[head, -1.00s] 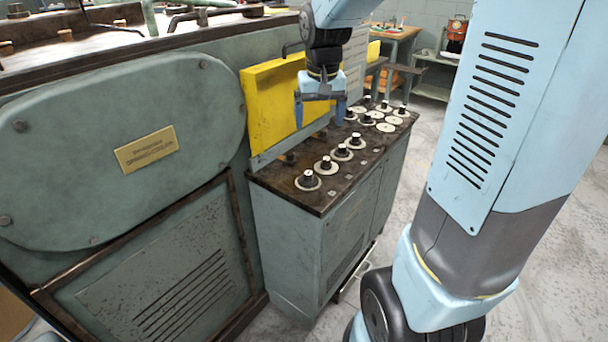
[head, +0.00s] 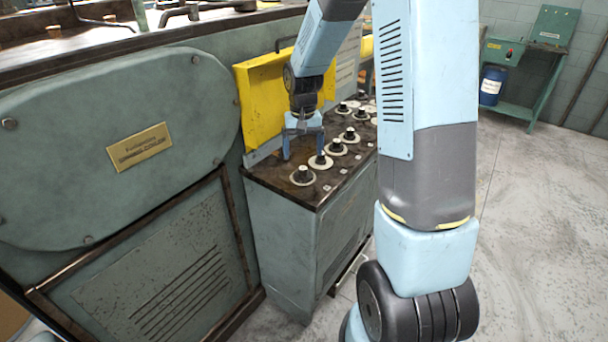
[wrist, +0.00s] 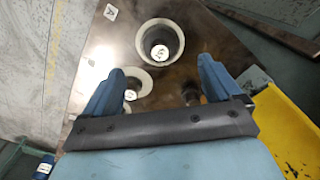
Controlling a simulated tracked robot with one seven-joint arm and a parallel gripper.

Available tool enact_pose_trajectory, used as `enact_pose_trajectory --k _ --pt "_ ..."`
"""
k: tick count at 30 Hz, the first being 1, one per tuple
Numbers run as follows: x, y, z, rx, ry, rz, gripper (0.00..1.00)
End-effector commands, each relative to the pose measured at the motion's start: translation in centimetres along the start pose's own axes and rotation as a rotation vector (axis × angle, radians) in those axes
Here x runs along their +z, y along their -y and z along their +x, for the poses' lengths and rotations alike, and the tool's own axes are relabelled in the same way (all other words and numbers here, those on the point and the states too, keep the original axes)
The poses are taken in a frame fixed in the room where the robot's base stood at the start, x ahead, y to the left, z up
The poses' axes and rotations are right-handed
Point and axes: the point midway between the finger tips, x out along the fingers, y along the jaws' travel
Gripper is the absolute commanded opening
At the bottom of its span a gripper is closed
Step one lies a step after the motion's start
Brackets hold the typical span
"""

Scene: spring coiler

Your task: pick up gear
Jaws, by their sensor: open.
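My gripper (head: 303,155) is open, pointing down low over the near end of the top, close to these two. In the wrist view, my gripper (wrist: 162,65) has its fingers apart with nothing held. A dark post (wrist: 190,92) shows beside the right finger.
A yellow panel (head: 258,100) rises close behind my gripper. The large green machine (head: 100,140) fills the left. Concrete floor (head: 530,220) is open at the right.

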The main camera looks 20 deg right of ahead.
Motion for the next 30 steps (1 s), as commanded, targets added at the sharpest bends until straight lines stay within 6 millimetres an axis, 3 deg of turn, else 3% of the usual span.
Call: enact_pose_trajectory --k 3,11,21,30 --pt "0.0 0.0 1.7 0.0 0.001 -0.001 0.91" --pt "-0.1 0.1 3.2 0.0 0.0 -0.001 0.91" --pt "-0.3 0.1 7.3 0.0 0.001 -0.002 0.91" --pt "-0.4 0.1 8.0 0.0 -0.001 -0.002 0.91"
